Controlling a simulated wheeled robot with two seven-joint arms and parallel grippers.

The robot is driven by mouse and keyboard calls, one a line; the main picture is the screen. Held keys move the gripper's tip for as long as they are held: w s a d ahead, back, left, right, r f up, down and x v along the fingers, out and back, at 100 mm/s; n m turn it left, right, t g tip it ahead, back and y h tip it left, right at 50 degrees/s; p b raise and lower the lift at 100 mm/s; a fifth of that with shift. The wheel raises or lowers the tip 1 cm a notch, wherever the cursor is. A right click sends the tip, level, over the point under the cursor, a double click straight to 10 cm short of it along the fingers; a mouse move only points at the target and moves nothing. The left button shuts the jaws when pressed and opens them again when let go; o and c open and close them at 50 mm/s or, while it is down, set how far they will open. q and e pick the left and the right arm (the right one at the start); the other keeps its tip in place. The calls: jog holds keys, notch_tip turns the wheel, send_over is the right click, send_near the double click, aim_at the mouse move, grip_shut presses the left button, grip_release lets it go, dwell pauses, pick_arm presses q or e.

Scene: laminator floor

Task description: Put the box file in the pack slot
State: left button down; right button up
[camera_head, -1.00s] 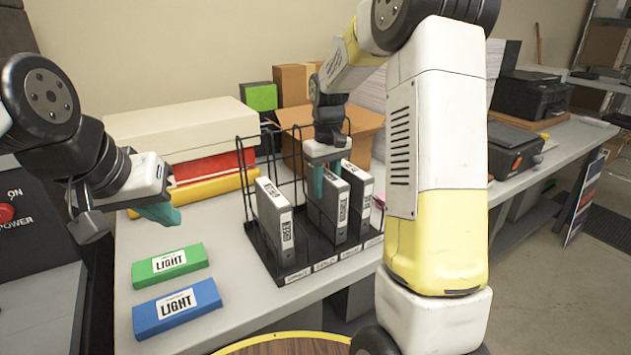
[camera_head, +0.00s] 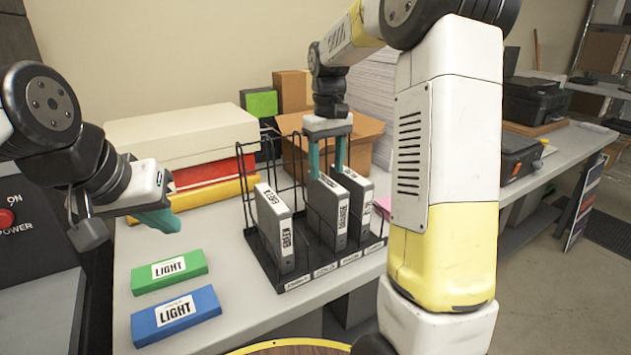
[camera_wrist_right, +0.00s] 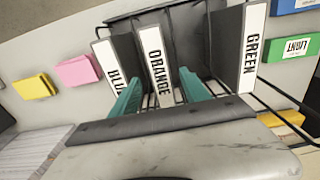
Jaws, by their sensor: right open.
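A black wire rack (camera_head: 262,262) on the table holds three grey box files upright. The GREEN file (camera_head: 274,232) is at the left, the ORANGE file (camera_head: 327,212) in the middle and the BLUE file (camera_head: 355,200) at the right; their labels show in the right wrist view. A gap lies between GREEN and ORANGE. My right gripper (camera_head: 326,165) is open just above the ORANGE file, its teal fingers on either side of the file's top. In the right wrist view the fingers (camera_wrist_right: 162,92) flank the ORANGE file (camera_wrist_right: 157,65). My left gripper (camera_head: 160,218) hangs left of the rack, its opening unclear.
A green LIGHT box (camera_head: 170,271) and a blue LIGHT box (camera_head: 176,316) lie at the front left. A cream box on red and yellow ones (camera_head: 185,135) stands behind. A cardboard box (camera_head: 365,130) is behind the rack. Strips along the rack's front carry small labels.

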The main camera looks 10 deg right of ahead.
notch_tip(320, 180, up, 4)
jog(key=shift+f, duration=0.1)
jog(key=shift+s+r, duration=0.1)
jog(key=shift+r, duration=0.25)
jog(key=s+a+m+t+y, duration=0.2)
jog(key=s+t, duration=0.4)
jog(key=s, duration=1.8)
jog(key=shift+r+m, duration=0.15)
jog(key=shift+m, duration=0.55)
jog(key=shift+a, duration=0.1)
